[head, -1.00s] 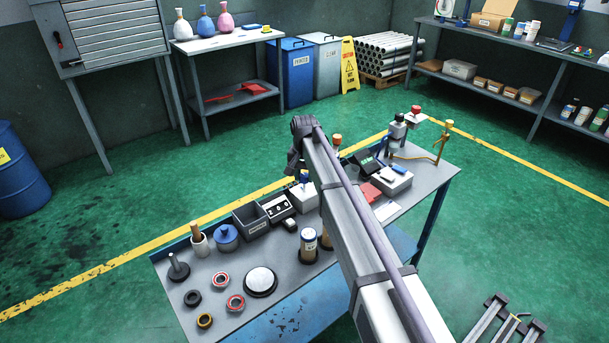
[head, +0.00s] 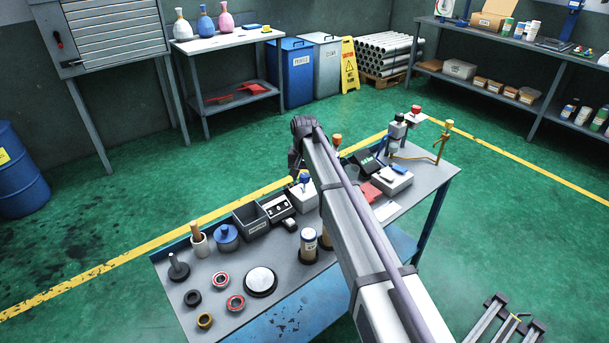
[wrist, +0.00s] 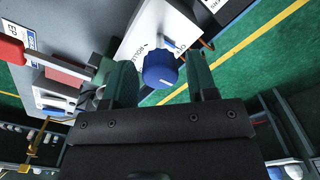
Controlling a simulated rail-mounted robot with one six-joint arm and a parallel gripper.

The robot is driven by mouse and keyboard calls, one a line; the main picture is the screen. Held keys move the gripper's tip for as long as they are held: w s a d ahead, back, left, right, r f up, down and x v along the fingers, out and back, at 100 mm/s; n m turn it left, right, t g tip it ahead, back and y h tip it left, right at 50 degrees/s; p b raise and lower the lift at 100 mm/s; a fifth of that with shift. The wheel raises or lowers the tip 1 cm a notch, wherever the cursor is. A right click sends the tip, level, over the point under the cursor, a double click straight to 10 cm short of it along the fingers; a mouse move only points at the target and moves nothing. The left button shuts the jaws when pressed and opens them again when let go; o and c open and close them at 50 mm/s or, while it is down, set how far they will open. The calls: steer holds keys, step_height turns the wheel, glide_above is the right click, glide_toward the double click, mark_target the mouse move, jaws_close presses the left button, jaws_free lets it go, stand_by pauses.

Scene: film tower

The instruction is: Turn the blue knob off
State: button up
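The blue knob (head: 304,179) sits on top of a white box (head: 303,200) near the back edge of the bench. In the wrist view the blue knob (wrist: 160,70) shows from above, beside printed lettering on the white box (wrist: 148,22). My gripper (wrist: 160,63) is open, with one dark green finger on each side of the knob and visible gaps between. The fingers look apart from the knob; their height above it is hard to tell. In the head view my gripper (head: 296,163) is small and partly hidden behind my arm.

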mark_target(304, 175)
steer(key=shift+o, duration=0.5)
steer(key=shift+r, duration=0.1)
step_height(304, 175, up, 11)
steer(key=p, duration=1)
steer(key=shift+f+p, duration=0.2)
steer(key=shift+p, duration=0.2)
